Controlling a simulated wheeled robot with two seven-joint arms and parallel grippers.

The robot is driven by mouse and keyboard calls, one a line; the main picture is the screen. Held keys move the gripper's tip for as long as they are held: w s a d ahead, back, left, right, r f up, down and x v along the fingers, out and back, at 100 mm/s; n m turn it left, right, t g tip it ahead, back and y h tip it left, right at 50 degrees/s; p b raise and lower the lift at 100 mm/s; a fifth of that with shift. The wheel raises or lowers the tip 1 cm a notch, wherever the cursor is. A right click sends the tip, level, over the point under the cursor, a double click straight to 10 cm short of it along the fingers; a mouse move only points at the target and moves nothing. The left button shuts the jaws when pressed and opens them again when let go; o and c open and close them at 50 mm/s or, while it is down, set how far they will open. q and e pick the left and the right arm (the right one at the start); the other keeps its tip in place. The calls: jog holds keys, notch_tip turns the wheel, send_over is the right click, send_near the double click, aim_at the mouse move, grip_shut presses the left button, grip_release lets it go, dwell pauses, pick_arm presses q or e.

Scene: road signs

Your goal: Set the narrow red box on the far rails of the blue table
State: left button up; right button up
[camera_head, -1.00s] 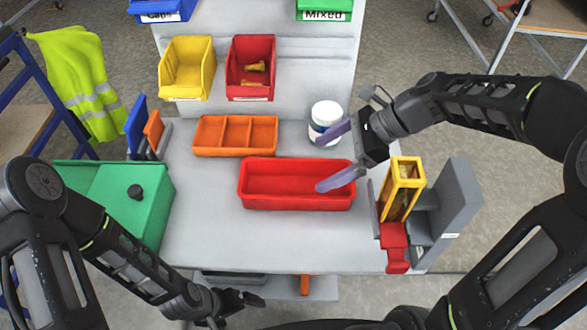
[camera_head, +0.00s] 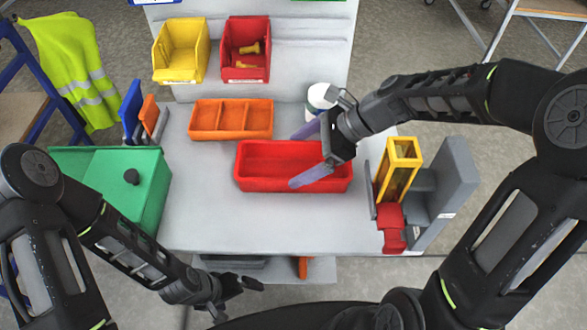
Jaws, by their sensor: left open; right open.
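The narrow red box (camera_head: 258,184) is a long, open, empty tray lying on the grey workbench (camera_head: 205,215). My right gripper (camera_head: 294,160) is open over the right half of the box. One purple finger shows beyond the box's far rim, the other crosses over its inside; I cannot tell whether either touches it. My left gripper (camera_head: 240,298) is open and empty, low in the picture near the bench's front edge. A blue-framed table (camera_head: 50,122) with a brown top is partly in view at the left edge; I cannot make out its far rails.
An orange divided tray (camera_head: 232,135) and a white jar (camera_head: 318,97) are behind the box. A yellow frame (camera_head: 400,152) on a grey fixture (camera_head: 450,195) stands right, a green box (camera_head: 115,175) left. Yellow (camera_head: 180,70) and red bins (camera_head: 246,72) are at the back.

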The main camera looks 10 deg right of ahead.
aim_at(271, 174)
jog(key=shift+x, duration=2.6)
jog(key=shift+s, duration=0.15)
jog(key=c, duration=1.2)
jog(key=shift+r, duration=0.2)
